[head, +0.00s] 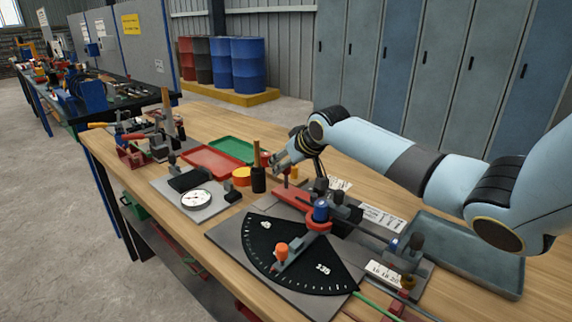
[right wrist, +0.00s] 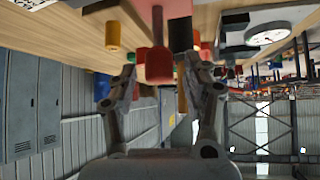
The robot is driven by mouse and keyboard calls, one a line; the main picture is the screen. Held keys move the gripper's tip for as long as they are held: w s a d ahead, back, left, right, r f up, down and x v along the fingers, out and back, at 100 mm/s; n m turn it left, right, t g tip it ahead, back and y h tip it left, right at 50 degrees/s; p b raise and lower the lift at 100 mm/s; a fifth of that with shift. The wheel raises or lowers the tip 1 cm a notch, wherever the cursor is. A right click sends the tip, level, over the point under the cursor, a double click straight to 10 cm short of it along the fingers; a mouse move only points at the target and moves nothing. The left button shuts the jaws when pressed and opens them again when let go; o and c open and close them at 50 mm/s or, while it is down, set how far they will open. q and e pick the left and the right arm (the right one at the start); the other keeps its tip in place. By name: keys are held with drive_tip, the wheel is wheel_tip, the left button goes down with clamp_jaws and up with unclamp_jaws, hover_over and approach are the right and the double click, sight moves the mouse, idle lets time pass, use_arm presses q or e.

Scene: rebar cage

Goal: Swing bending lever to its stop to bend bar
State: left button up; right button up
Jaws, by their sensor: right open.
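The bending plate (head: 257,268), with a dark fan-shaped angle scale, stands on the wooden bench. A red bending lever (head: 296,199) reaches from the blue-topped pivot (head: 320,211) to the far left and bears an upright red handle (head: 286,177). An orange knob (head: 281,249) sits on a grey arm over the scale. A dark bar (head: 368,232) runs right from the pivot. My right gripper (head: 281,160) is open close behind the handle. In the right wrist view, the red handle (right wrist: 158,66) shows between its spread fingers (right wrist: 160,88); contact is not clear. My left gripper is out of view.
A black holder with a wooden-handled tool (head: 258,180) and a yellow roll (head: 241,176) stand close left of my gripper. Red (head: 212,161) and green trays (head: 232,149), a dial gauge (head: 196,199) and a grey tray (head: 465,255) lie on the bench.

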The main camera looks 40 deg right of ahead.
drive_tip(key=shift+w+f, duration=0.15)
drive_tip(key=shift+w, duration=0.05)
clamp_jaws()
idle(0.4)
